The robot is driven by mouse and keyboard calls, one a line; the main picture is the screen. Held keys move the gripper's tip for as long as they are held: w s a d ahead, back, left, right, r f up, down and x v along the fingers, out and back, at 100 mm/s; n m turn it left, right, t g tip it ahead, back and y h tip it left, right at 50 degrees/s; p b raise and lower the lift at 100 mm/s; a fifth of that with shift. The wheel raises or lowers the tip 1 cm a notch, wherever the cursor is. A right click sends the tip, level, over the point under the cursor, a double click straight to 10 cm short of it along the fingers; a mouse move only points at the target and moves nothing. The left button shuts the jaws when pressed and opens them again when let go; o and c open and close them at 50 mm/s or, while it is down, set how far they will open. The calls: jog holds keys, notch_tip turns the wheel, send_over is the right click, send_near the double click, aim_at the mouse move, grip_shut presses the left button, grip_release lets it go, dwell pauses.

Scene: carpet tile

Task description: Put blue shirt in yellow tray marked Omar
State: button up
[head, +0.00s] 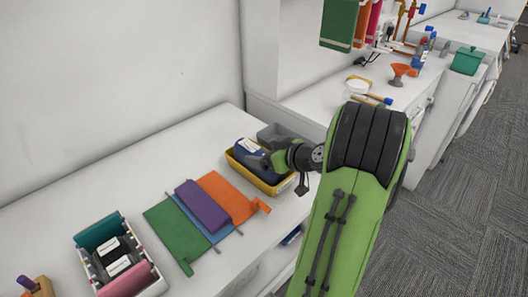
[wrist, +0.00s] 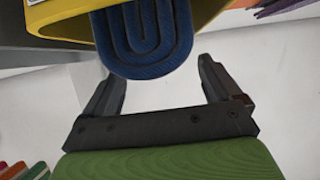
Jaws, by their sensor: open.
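The yellow tray (head: 262,184) stands on the white counter; its wall also shows at the top of the wrist view (wrist: 65,22). The blue shirt (head: 246,156) is a dark blue folded bundle inside the tray. In the wrist view the shirt (wrist: 145,42) shows its layered folds at the tray's edge. My gripper (wrist: 162,72) is open and empty, its fingers apart beside the shirt, with white surface visible between them. In the head view my wrist partly covers the tray's right side. The name on the tray cannot be read.
A grey tray (head: 272,132) stands behind the yellow one. Green (head: 176,232), purple (head: 203,207) and orange (head: 228,196) cloths lie to the left. A white bin (head: 150,288) with coloured items stands at the front left. The counter's back left is clear.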

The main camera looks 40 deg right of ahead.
jog(key=v, duration=1.1)
jog(key=w+a+n+g+y, duration=0.2)
jog(key=a+g, duration=0.4)
jog(key=a, duration=1.3)
jog(key=s+a+m+g+h, duration=0.1)
jog(key=s+a+m+h, duration=0.1)
jog(key=s+a, duration=0.5)
jog(key=s, duration=0.4)
jog(key=shift+s+a+r+p, duration=0.25)
jog(key=shift+s+r+p, duration=0.05)
jog(key=shift+r+p, duration=0.1)
